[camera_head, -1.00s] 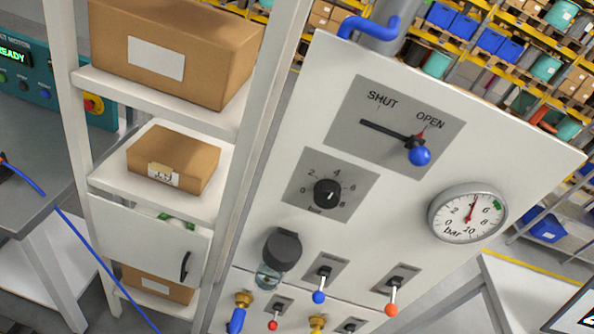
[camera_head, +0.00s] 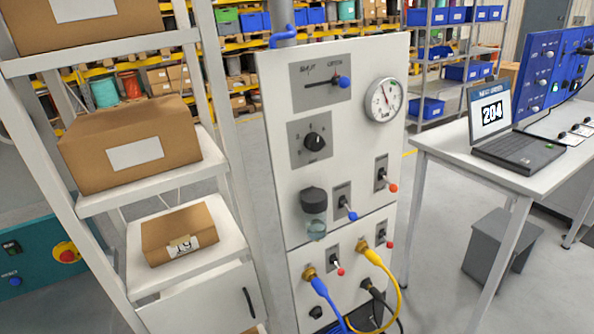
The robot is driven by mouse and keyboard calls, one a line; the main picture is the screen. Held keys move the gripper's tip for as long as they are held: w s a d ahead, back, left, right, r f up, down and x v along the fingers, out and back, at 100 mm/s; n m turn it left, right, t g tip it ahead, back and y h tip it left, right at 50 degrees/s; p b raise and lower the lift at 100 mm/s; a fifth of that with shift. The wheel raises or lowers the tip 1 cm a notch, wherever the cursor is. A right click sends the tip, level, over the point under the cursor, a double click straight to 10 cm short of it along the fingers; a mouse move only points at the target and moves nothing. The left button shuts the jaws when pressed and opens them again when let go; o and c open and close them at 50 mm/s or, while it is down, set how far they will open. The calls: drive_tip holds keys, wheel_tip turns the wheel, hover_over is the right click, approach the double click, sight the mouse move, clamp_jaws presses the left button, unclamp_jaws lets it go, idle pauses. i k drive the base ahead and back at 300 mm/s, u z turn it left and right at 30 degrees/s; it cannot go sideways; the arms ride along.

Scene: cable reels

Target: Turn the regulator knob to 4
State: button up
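The regulator knob (camera_head: 314,142) is black and round, on a grey square plate (camera_head: 296,158) on the front of the white panel (camera_head: 275,215). Its scale marks are too small to read now; in the earlier frame its pointer was up and to the right, seemingly near 5 or 6. Above it is a lever with a blue ball end (camera_head: 344,82), turned toward the OPEN side. A round pressure gauge (camera_head: 384,100) is at the upper right, its needle pointing up. My gripper is not in view, and nothing touches the knob.
A white shelf rack with cardboard boxes (camera_head: 135,150) stands close on the panel's left. Lower on the panel are small levers, a filter bowl (camera_head: 315,225), and blue and yellow hoses (camera_head: 372,257).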

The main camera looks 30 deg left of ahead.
sight(313, 142)
drive_tip(key=u, duration=0.3)
drive_tip(key=i, duration=1)
drive_tip(key=u, duration=0.25)
